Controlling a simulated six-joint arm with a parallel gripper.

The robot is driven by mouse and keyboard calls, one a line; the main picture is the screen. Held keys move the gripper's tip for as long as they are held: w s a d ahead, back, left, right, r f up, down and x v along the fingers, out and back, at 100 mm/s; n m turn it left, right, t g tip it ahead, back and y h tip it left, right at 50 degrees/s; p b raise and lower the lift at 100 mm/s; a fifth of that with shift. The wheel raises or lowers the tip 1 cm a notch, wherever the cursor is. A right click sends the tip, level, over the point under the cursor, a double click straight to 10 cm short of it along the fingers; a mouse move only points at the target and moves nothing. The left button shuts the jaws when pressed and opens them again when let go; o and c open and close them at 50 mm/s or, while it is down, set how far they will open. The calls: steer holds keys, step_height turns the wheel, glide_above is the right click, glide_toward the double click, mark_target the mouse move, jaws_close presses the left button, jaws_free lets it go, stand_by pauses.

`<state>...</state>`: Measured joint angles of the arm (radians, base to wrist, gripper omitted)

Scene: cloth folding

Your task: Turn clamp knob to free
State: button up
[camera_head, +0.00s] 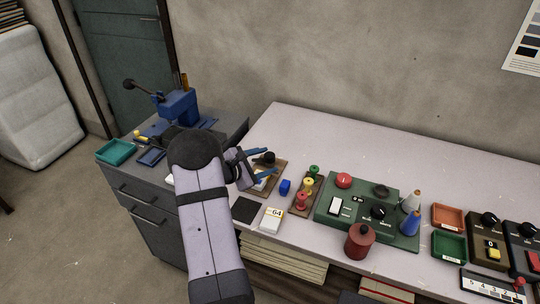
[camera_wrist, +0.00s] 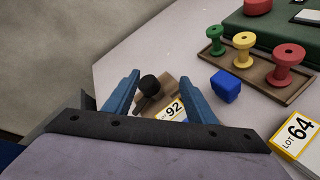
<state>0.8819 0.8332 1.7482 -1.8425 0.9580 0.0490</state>
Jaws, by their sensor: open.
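A black round knob with a dark stem (camera_wrist: 149,83) stands on a small wooden base (camera_wrist: 186,91); it looks like the clamp knob. A card marked 92 (camera_wrist: 171,109) lies at the base. In the head view the knob (camera_head: 266,158) shows at the left part of the table. My gripper (camera_wrist: 164,78) has its two blue fingers spread, one on each side of the knob in the wrist view, with nothing held. I cannot tell the height gap between fingers and knob. My gripper (camera_head: 266,162) partly hides the base in the head view.
A blue block (camera_wrist: 226,86) and a wooden rack (camera_wrist: 262,74) of green, yellow and red spools stand to the right. A LOT 64 box (camera_head: 271,220) and dark pad (camera_head: 245,210) lie nearer. A green control panel (camera_head: 337,222) is further right; a grey cabinet (camera_head: 150,205) is left.

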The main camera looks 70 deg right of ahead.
mark_target(269, 154)
steer(key=n, duration=0.1)
steer(key=w+n, duration=0.1)
steer(key=n+t, duration=0.1)
steer(key=shift+w+d+h, duration=0.25)
steer(key=shift+w+h, duration=0.05)
steer(key=shift+w+n+t, duration=0.3)
steer(key=shift+w+n, duration=0.1)
steer(key=shift+n, duration=0.8)
steer(key=n, duration=0.3)
steer(key=shift+w+f, duration=0.1)
steer(key=shift+f, duration=0.1)
steer(key=shift+d, duration=0.1)
steer(key=shift+p+x, duration=0.75)
steer(key=shift+x, duration=2.85)
steer(key=shift+c, duration=0.2)
steer(key=c, duration=1)
